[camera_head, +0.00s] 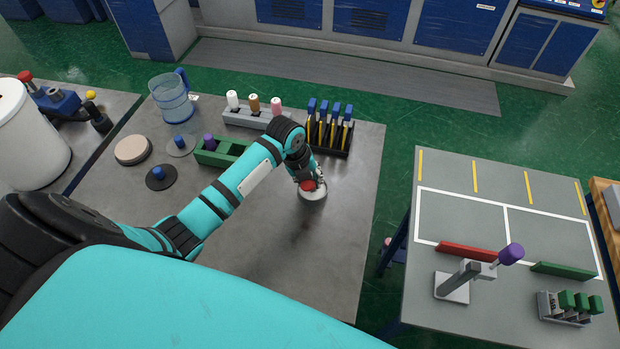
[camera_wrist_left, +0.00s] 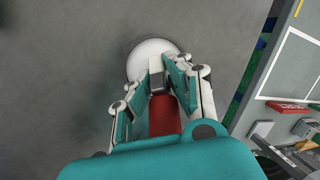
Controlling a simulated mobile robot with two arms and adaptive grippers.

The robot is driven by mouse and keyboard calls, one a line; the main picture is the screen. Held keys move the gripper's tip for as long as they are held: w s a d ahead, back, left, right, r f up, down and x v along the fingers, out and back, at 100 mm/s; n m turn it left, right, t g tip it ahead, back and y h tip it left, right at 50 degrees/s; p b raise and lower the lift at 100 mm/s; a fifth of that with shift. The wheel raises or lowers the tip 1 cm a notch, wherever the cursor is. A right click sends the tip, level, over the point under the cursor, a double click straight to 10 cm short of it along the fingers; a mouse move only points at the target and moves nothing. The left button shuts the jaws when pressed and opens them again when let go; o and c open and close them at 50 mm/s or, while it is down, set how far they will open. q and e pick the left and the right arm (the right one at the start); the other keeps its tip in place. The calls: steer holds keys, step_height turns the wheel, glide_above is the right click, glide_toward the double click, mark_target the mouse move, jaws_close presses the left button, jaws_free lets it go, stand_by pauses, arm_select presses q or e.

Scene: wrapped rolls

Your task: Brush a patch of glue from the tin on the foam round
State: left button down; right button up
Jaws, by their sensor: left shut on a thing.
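My left gripper (camera_head: 311,184) is shut on a red-handled tool (camera_wrist_left: 165,115) with a grey block at its far end, which looks like the brush. It also shows in the left wrist view (camera_wrist_left: 174,78). The tool points at a pale round (camera_head: 314,194) on the grey table, which looks like the foam round. In the left wrist view the round (camera_wrist_left: 151,50) is white, and the tool's tip overlaps its near part. I cannot tell whether the tip touches it. No glue patch shows on the visible part. I cannot make out the glue tin for certain.
A rack of blue-topped yellow tools (camera_head: 330,128) and a grey bottle block (camera_head: 252,117) stand behind the arm. A green block (camera_head: 221,153), blue-knobbed discs (camera_head: 160,178), a beige round (camera_head: 132,150) and a clear jug (camera_head: 172,98) stand left. The table front is clear.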

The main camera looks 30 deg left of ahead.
mark_target(310, 185)
arm_select(q)
steer(key=shift+s+f, duration=0.1)
steer(key=shift+r, duration=3.55)
